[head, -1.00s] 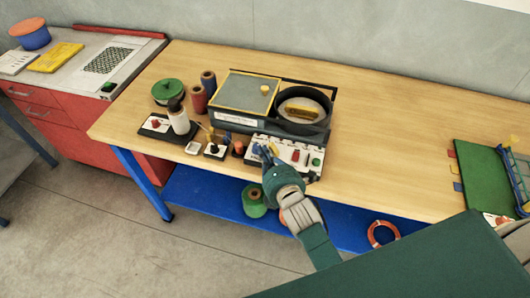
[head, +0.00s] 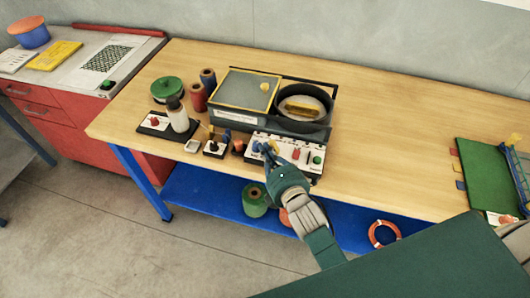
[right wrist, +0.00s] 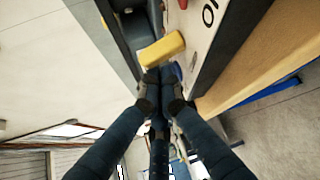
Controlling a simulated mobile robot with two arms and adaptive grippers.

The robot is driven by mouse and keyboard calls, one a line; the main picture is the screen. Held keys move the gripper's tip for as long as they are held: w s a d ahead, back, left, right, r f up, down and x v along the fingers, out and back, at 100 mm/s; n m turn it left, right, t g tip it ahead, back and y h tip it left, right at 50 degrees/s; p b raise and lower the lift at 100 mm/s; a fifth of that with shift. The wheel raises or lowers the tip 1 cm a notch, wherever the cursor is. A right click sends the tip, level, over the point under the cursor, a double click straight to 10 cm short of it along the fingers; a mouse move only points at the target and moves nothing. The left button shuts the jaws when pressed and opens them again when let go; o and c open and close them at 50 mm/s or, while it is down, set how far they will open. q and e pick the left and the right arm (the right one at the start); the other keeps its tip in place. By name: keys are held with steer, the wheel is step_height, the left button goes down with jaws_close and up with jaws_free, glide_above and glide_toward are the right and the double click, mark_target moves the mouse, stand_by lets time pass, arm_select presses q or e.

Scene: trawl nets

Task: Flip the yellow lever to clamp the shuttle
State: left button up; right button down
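In the head view my right gripper (head: 268,150) is at the front of the white control panel (head: 262,138), close to its blue knobs. In the right wrist view its fingers (right wrist: 161,92) converge with the tips almost together, and I see nothing held. A yellow block-shaped handle (right wrist: 162,50) is just beyond the fingertips, with a small visible gap. The gripper partly hides the panel in the head view. A yellow shuttle-like piece (head: 303,106) lies inside the round black holder (head: 318,124). My left gripper is not in view.
A yellow-framed box (head: 246,88) stands behind the panel. Several spools, including a green one (head: 167,90), and small switch boxes (head: 214,149) stand to its left. A green board (head: 485,175) lies at the right. The wooden tabletop (head: 390,140) between is clear.

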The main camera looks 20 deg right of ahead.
steer(key=m+t+b, duration=0.1)
steer(key=b, duration=0.1)
steer(key=d+m+t+b, duration=0.1)
steer(key=m+b, duration=0.1)
steer(key=b, duration=0.1)
steer(key=s+m+t+b, duration=0.1)
steer(key=b, duration=0.1)
steer(key=shift+d+t+y, duration=0.3)
steer(key=shift+d, duration=0.05)
steer(key=shift+r+p, duration=0.35)
steer(key=shift+r, duration=0.05)
steer(key=shift+f, duration=0.1)
